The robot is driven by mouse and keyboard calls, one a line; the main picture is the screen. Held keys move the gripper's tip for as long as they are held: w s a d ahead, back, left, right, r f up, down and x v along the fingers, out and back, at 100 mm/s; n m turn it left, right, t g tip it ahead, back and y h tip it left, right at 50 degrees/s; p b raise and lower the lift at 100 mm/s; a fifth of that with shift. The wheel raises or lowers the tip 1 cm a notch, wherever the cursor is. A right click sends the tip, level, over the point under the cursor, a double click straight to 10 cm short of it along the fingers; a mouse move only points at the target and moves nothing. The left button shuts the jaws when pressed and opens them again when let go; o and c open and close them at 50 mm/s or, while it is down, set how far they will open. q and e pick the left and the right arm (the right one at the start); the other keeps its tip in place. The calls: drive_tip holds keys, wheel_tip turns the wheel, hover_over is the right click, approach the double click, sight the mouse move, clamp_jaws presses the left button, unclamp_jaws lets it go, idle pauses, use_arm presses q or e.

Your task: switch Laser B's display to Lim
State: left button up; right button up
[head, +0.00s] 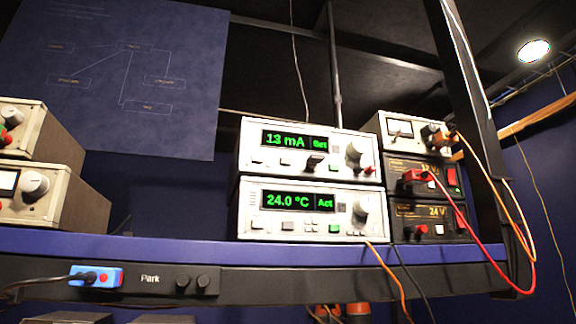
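Two stacked cream instruments stand on the shelf at centre. Below that display are a row of small buttons, a dark knob-like part (315,163) and a larger round knob (354,151). The lower instrument (244,210) has a display (298,201) reading "24.0 °C" and "Act", with buttons and a round knob (360,207). I cannot read a "Laser B" label on either. Neither of my grippers is in view.
Black supply units (424,208) and a cream meter unit (399,128) stand at right, with red and orange cables hanging before them. A dark post (462,80) rises there. More instruments (32,195) stand at left. The shelf front carries a blue box (83,272) and "Park" label.

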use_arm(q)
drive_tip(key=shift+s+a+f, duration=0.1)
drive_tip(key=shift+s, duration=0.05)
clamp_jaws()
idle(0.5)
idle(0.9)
